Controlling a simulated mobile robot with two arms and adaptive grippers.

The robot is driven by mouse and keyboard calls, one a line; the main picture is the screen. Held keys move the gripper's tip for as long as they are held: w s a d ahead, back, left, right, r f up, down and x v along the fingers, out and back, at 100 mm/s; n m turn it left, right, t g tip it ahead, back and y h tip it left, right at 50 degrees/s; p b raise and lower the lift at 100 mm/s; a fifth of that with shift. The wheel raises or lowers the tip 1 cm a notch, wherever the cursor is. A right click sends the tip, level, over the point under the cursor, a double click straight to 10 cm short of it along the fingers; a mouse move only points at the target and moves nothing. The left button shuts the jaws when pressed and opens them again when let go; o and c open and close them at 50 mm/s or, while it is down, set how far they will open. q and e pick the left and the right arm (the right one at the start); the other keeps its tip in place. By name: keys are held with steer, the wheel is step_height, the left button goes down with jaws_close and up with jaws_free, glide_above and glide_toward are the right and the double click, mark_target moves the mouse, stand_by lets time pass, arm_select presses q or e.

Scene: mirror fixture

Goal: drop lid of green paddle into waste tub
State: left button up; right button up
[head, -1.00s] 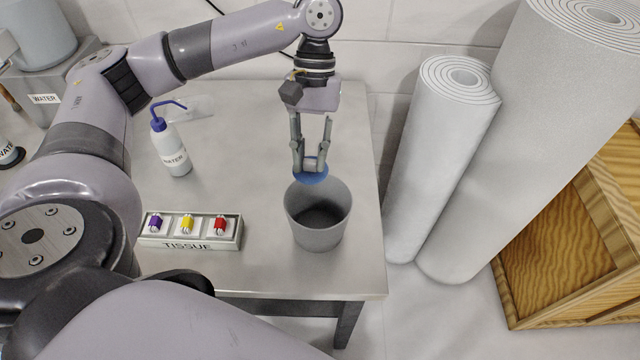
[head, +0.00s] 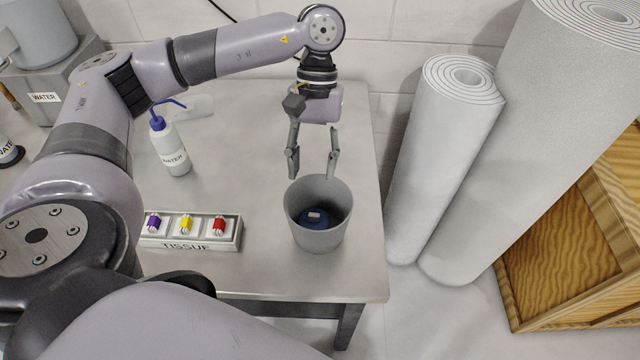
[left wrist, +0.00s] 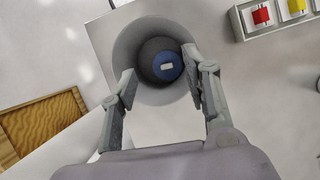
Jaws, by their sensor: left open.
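The grey waste tub (head: 330,238) stands near the right edge of the metal table. A round blue lid (head: 313,224) with a small pale patch lies inside at the bottom. The left wrist view looks down into the tub (left wrist: 128,45) and shows the blue lid (left wrist: 163,76) on its floor, toward one side. My left gripper (head: 312,174) is open and empty just above the tub's far rim, its fingers apart. No green paddle shows in these views. My right gripper is not in view.
A tissue box (head: 190,246) holding purple, yellow and red pieces sits left of the tub. A water wash bottle (head: 177,160) stands behind it. Rolled mats (head: 432,150) and a wooden crate (head: 560,250) are right of the table. The table (head: 243,160) between bottle and tub is clear.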

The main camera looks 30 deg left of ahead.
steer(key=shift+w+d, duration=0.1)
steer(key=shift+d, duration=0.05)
arm_select(q)
steer(key=v, duration=1.2)
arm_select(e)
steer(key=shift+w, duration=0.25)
